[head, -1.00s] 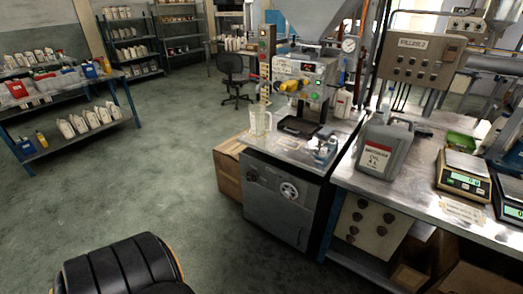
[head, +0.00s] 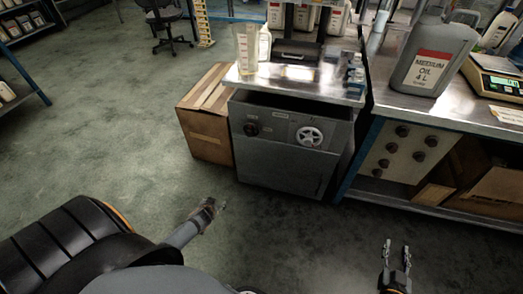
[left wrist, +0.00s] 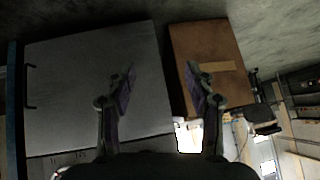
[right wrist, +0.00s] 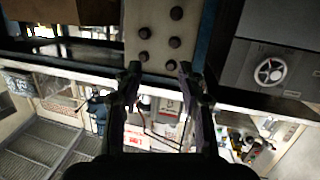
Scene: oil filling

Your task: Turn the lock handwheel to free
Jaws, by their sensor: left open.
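The white lock handwheel (head: 309,137) is on the upper right front of the grey cabinet (head: 285,165). The handwheel also shows at the right of the right wrist view (right wrist: 269,71). A dark round knob (head: 251,129) is at the left on the same panel. My left gripper (head: 220,204) is low in front of the cabinet, left of the handwheel and apart from it. It is open and empty, as the left wrist view (left wrist: 161,68) shows. My right gripper (head: 397,247) is open and empty, lower and to the right of the handwheel, not touching anything.
A cardboard box (head: 207,125) stands against the cabinet's left side. The metal workbench (head: 440,112) to the right carries a grey oil can (head: 432,55) and a scale (head: 495,75). A panel of several dark knobs (head: 404,150) is under it. The floor before the cabinet is clear.

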